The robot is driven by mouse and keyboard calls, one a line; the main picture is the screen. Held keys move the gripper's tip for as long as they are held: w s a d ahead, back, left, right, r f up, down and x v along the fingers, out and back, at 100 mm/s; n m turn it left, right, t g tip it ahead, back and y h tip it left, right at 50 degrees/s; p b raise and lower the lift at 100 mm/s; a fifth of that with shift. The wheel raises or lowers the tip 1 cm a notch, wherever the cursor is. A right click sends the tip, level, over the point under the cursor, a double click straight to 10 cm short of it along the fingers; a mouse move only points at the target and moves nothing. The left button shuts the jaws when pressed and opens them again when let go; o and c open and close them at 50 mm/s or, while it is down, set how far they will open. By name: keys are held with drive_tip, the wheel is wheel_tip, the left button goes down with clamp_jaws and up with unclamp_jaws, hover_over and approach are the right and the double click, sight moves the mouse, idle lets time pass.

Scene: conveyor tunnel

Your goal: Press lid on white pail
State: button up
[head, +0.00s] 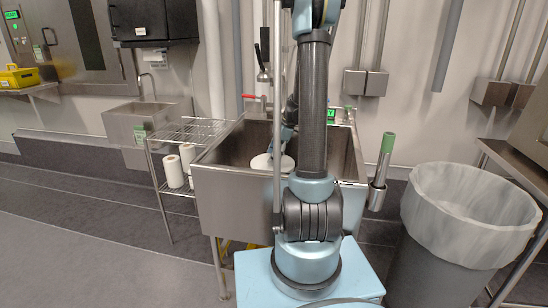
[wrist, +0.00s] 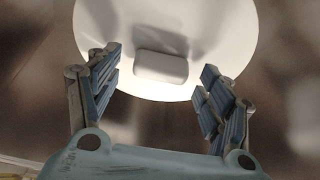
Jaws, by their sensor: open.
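In the wrist view, a round white disc, seemingly the lid (wrist: 215,35), fills the upper middle, with a rounded rectangular block (wrist: 160,67) on its face. My gripper (wrist: 161,61) is open, its two blue padded fingers apart on the left and right of the block, with a visible gap on each side. In the head view, part of a white round thing (head: 261,163) shows inside the steel sink, mostly behind my arm. I cannot tell the lid from the pail there, nor whether the lid is seated. My gripper is largely hidden behind my arm in that view.
The deep steel sink (head: 235,190) surrounds the white thing with its walls. A wire rack (head: 200,131) with paper rolls (head: 173,171) stands left. A lined grey bin (head: 430,250) stands right. A green-topped steel tube (head: 382,172) is at the sink's right side. Floor at left is clear.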

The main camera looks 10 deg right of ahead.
drive_tip(key=v, duration=1.2)
drive_tip(key=shift+s+f, duration=0.1)
idle(0.5)
